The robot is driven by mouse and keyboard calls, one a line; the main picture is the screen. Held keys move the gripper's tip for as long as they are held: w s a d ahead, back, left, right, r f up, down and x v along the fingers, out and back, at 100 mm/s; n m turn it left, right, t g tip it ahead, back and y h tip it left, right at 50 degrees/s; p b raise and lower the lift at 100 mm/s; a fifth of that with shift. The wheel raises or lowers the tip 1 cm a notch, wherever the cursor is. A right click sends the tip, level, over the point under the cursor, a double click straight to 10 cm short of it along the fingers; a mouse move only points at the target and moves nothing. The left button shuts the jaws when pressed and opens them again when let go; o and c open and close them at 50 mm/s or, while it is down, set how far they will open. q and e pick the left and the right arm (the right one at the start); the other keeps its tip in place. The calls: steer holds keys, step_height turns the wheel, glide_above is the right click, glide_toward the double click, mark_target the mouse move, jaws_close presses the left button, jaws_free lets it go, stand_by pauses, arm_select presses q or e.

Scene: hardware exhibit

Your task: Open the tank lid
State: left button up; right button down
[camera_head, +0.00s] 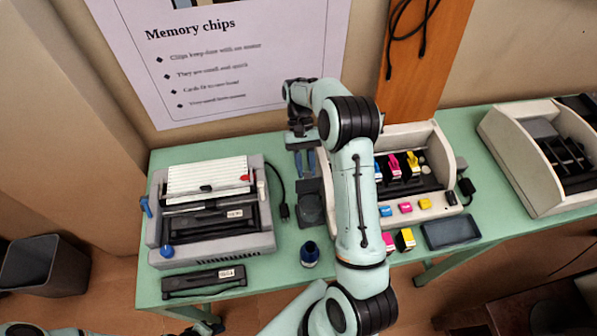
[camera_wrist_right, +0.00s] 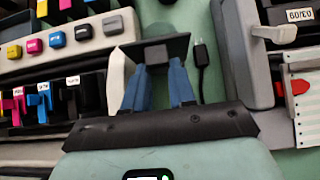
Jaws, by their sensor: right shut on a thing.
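My right gripper (camera_head: 305,172) reaches down between the two machines at the left of the table. In the right wrist view its blue fingers (camera_wrist_right: 160,75) are shut on a dark flat plate (camera_wrist_right: 175,46), which seems to be the tank lid. In the head view a dark flat part (camera_head: 311,212) lies just below the fingertips, beside the ink printer (camera_head: 440,165); whether it is the same plate I cannot tell. The printer stands open, with coloured cartridges (camera_head: 393,165) inside. My left gripper (camera_head: 207,326) shows only partly at the bottom edge, its fingers unclear.
A grey machine (camera_head: 215,245) with a white ribbed panel stands left. A dark labelled cartridge (camera_head: 204,282), a blue-topped bottle (camera_head: 309,254) and small ink boxes (camera_head: 405,240) lie in front. A dark tray (camera_head: 452,232) is right of them. My right arm hides the printer's left side.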

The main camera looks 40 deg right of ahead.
steer(key=shift+w+d+f+g+y, duration=0.25)
steer(key=shift+w+f+g+y, duration=0.1)
steer(key=shift+f+g, duration=0.15)
steer(key=shift+w+d+f+g+y, duration=0.25)
steer(key=shift+w+f+g, duration=0.1)
steer(key=shift+g, duration=0.25)
steer(key=c, duration=0.9)
jaws_free()
steer(key=shift+r, duration=0.2)
